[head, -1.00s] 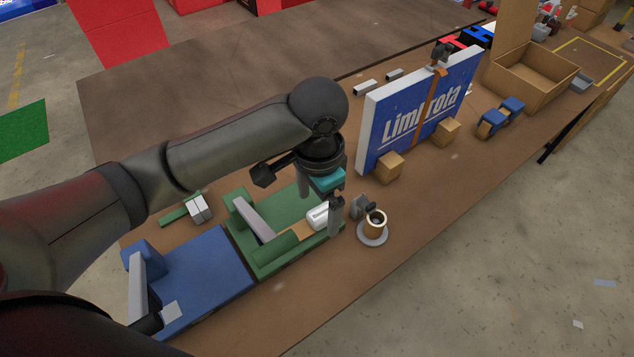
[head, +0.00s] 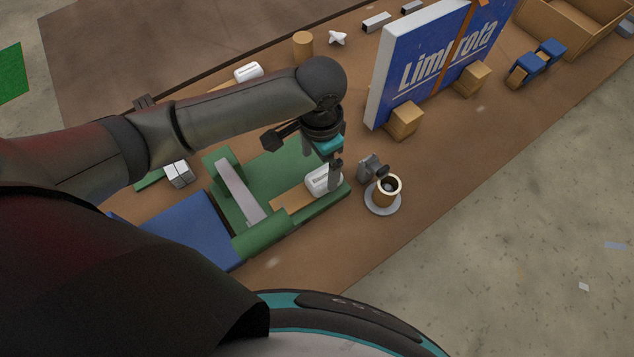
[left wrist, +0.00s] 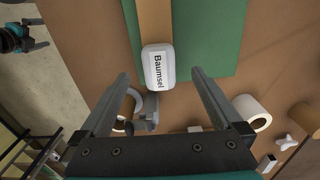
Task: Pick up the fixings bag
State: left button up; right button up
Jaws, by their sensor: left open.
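Nothing is marked as the fixings bag, so I cannot tell for certain which thing it is. A white, rounded piece (head: 321,180) lies on a tan strip at the right end of the green fixture (head: 278,160). In the left wrist view this white piece (left wrist: 158,68) carries the word "Baumsel". A small white star-shaped thing (head: 338,38) lies at the back of the table. My left gripper (head: 320,166) is open, pointing down by the white piece. In the left wrist view its fingers (left wrist: 158,75) stand apart to either side of that piece, apparently empty.
A cup on a saucer (head: 383,203) and a grey piece (head: 372,167) stand close right of the gripper. A blue panel (head: 440,60) stands beyond, between wooden blocks (head: 404,121). Another white piece (head: 248,72) and a tan cylinder (head: 303,45) are behind my arm.

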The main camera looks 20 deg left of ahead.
aim_at(320, 177)
pick_arm(q)
jog(key=shift+d+f+b, duration=0.1)
jog(key=shift+f+b, duration=0.35)
jog(key=shift+f, duration=2.6)
jog(key=shift+c, duration=0.2)
grip_shut()
